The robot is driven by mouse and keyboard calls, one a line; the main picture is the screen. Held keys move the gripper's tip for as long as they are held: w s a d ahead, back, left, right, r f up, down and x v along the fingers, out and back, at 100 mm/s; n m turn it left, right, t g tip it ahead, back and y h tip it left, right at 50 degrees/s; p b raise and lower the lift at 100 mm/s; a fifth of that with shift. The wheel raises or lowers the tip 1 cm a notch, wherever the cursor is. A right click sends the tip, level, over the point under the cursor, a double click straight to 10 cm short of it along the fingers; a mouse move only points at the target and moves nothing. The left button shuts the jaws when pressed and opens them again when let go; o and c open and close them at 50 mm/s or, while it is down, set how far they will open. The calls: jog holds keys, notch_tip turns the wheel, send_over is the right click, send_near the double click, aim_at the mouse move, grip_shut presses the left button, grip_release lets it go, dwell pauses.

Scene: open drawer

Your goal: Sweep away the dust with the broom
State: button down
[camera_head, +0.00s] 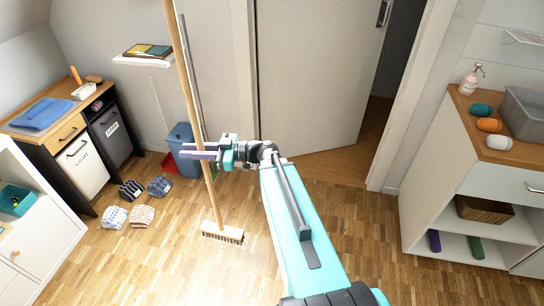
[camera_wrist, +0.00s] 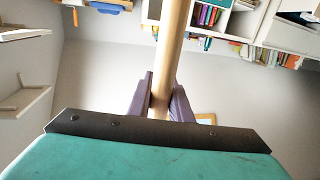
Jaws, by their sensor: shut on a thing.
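The broom (camera_head: 193,105) has a long wooden handle and a wide brush head with dark bristles. It stands nearly upright, leaning a little, with its head (camera_head: 222,232) at the wooden floor. My gripper (camera_head: 205,151) is shut on the handle about midway up. In the wrist view the handle (camera_wrist: 171,50) runs between the two purple fingers of my gripper (camera_wrist: 160,100). I cannot make out any dust on the floor. Part of the floor behind my arm is hidden.
Folded cloths (camera_head: 142,215) lie on the floor left of the broom. A blue bin (camera_head: 183,150) stands behind it. A cabinet with laundry bins (camera_head: 82,168) is at the left, and a white sink cabinet (camera_head: 440,180) at the right. The door (camera_head: 315,75) stands ajar. Floor around the broom head is clear.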

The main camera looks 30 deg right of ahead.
jog(key=d+f+m+t+h+b, duration=0.1)
jog(key=d+f+m+t+h, duration=0.1)
jog(key=d+f, duration=0.5)
jog(key=w+d+f+m+t+h+b, duration=0.1)
jog(key=d+f+h, duration=0.4)
jog(key=d, duration=1)
jog(key=d+f+m+t+h+b, duration=0.2)
jog(key=d+f+m+t+h, duration=0.1)
jog(key=d+f, duration=0.7)
jog(key=shift+w+d+m+t+h, duration=0.45)
jog(key=shift+d+m, duration=0.25)
jog(key=shift+m, duration=0.5)
jog(key=shift+f+b, duration=0.1)
jog(key=shift+b, duration=0.2)
